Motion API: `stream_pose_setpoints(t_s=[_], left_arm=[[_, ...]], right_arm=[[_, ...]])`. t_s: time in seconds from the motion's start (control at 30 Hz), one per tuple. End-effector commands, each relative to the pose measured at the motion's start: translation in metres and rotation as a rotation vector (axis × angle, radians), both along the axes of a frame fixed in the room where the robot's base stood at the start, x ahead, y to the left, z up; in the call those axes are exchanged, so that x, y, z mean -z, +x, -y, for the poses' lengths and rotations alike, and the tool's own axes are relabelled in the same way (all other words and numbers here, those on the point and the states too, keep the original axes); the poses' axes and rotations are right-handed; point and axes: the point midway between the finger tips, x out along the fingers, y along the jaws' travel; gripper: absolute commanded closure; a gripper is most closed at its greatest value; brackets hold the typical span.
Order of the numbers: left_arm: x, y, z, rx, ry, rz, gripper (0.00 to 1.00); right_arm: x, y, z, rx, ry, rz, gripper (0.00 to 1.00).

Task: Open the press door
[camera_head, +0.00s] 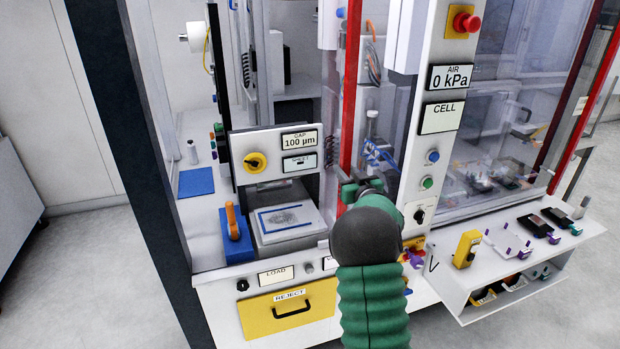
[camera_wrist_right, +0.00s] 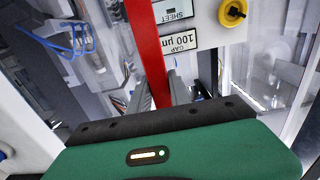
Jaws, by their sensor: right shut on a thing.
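The red edge bar of the press door (camera_head: 351,95) stands upright at the right side of the press opening. It also shows in the right wrist view (camera_wrist_right: 145,40), running down between my fingers. My right gripper (camera_head: 352,186) is shut on this red bar, low on its length; its two grey fingers (camera_wrist_right: 162,90) lie on either side of it. The press front with the GAP and SHEET labels (camera_head: 280,152) is to the left of the bar. Below it, a sheet with a dark patch lies on the press bed (camera_head: 312,222). My left gripper is not in view.
A blue block with an orange handle (camera_head: 235,235) stands left of the bed. A yellow REJECT drawer (camera_head: 289,312) is below. A control column with a red stop button (camera_head: 465,22) and a shelf of small parts (camera_head: 480,268) are on the right.

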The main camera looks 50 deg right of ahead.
Motion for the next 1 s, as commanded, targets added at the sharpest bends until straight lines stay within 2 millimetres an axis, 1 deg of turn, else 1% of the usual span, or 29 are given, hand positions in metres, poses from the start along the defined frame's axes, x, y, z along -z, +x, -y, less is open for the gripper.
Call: stream_pose_setpoints(t_s=[0.03, 0.1, 0.3, 0.4, 0.6, 0.97, 1.0], left_arm=[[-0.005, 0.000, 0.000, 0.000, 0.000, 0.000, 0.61], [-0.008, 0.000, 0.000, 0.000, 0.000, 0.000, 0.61], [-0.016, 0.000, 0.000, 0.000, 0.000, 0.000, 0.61], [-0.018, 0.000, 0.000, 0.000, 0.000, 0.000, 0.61], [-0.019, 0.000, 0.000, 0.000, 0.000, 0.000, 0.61], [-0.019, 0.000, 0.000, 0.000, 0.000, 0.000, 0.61], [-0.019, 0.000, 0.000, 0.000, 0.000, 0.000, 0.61]], right_arm=[[-0.001, -0.009, 0.015, 0.006, -0.002, -0.003, 1.00], [-0.002, -0.019, 0.030, 0.006, -0.002, -0.003, 1.00], [-0.002, -0.039, 0.063, 0.001, -0.001, -0.002, 1.00], [-0.001, -0.045, 0.074, -0.001, 0.000, -0.002, 1.00], [0.000, -0.051, 0.083, -0.003, 0.000, -0.001, 1.00], [-0.001, -0.051, 0.084, -0.003, -0.002, 0.000, 1.00], [-0.001, -0.051, 0.084, -0.003, -0.001, 0.000, 0.71]])
